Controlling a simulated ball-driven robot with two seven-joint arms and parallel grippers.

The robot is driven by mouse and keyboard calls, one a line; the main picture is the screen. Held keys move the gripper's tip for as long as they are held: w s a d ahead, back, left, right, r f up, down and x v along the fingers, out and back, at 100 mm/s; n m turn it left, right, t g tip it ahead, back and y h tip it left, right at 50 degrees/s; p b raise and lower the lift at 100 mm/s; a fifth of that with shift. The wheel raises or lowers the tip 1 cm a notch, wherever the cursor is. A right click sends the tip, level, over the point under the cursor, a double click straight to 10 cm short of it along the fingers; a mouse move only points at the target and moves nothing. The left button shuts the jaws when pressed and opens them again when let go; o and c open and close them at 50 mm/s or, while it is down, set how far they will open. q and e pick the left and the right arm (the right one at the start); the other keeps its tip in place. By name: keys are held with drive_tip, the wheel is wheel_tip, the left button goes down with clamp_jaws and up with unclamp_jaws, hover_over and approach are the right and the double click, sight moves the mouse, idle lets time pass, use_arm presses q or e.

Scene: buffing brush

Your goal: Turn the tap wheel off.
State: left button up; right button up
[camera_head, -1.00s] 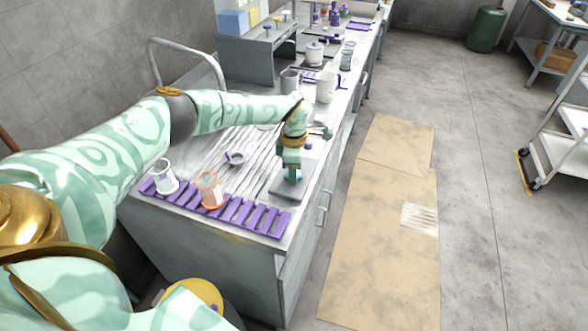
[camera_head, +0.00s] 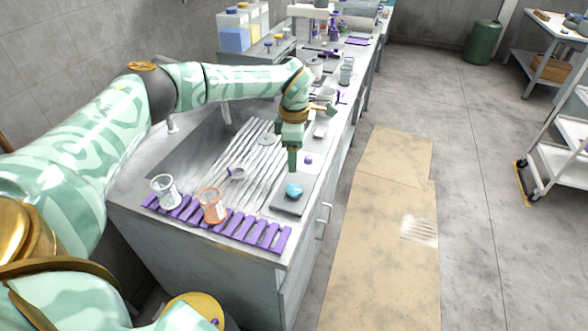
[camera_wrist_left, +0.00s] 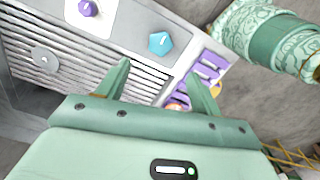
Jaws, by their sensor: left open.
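A teal, five-sided knob (camera_head: 294,190), which looks like the tap wheel, sits on a grey plate (camera_head: 287,208) at the front right of the bench. It also shows in the left wrist view (camera_wrist_left: 160,43), lying between the fingertips in the picture but beyond them. My left gripper (camera_head: 292,166) is open and empty, above the bench and a little behind the knob. Its two fingers (camera_wrist_left: 159,72) are spread apart in the left wrist view and do not touch the knob. My right gripper is not in view.
A purple rack (camera_head: 243,234) runs along the front edge, with a clear beaker (camera_head: 165,190) and an orange-rimmed beaker (camera_head: 212,207) on it. A small purple knob (camera_head: 308,160) stands behind the teal knob. A ribbed drainboard (camera_head: 245,172) lies left.

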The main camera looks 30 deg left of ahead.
use_arm(q)
drive_tip(key=shift+r, duration=2.15)
